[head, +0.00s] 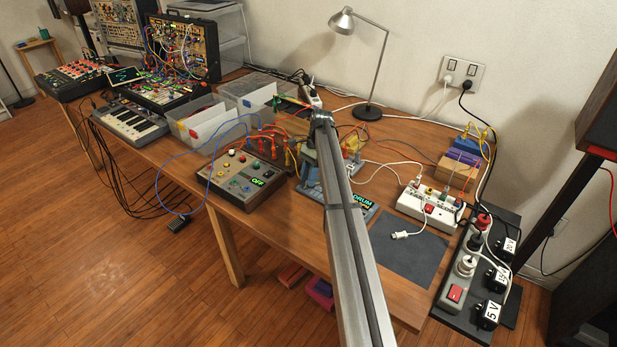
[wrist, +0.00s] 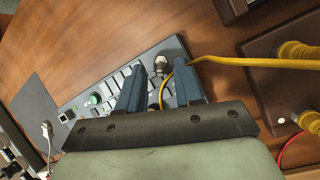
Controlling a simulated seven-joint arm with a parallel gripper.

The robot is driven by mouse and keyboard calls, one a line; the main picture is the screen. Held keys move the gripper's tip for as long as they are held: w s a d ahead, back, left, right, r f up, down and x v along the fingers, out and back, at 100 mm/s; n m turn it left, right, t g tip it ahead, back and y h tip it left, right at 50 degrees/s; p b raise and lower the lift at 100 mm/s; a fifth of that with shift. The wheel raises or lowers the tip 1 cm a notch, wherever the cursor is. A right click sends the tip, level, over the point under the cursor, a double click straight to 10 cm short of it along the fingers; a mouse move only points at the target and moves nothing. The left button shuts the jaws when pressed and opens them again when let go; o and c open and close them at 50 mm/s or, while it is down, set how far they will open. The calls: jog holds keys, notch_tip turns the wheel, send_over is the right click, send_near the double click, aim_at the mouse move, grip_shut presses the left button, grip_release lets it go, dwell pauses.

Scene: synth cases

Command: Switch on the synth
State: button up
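The small grey keyed synth (wrist: 75,105) lies below my gripper in the wrist view, with pale keys, a green knob (wrist: 93,99) and metal jacks at its right end. In the head view, a blue-grey device labelled DRUM (head: 362,201) shows partly behind my arm, beside the dark mat. My gripper (wrist: 160,70) has its two blue-grey fingers apart over the synth's right half. A yellow cable (wrist: 222,61) passes into the gap; I cannot tell whether the fingers touch it. A wood-sided box (head: 240,178) has a lit OFF sign (head: 262,179).
A white USB plug (head: 400,235) lies loose on the dark mat (head: 408,255). A white power strip (head: 425,200) and a power board (head: 470,265) with 5 V, 15 V and 20 V adapters stand right. A lamp (head: 366,112) stands behind. Cables cross the table.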

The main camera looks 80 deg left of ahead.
jog(key=v, duration=1.2)
jog(key=shift+f, duration=0.1)
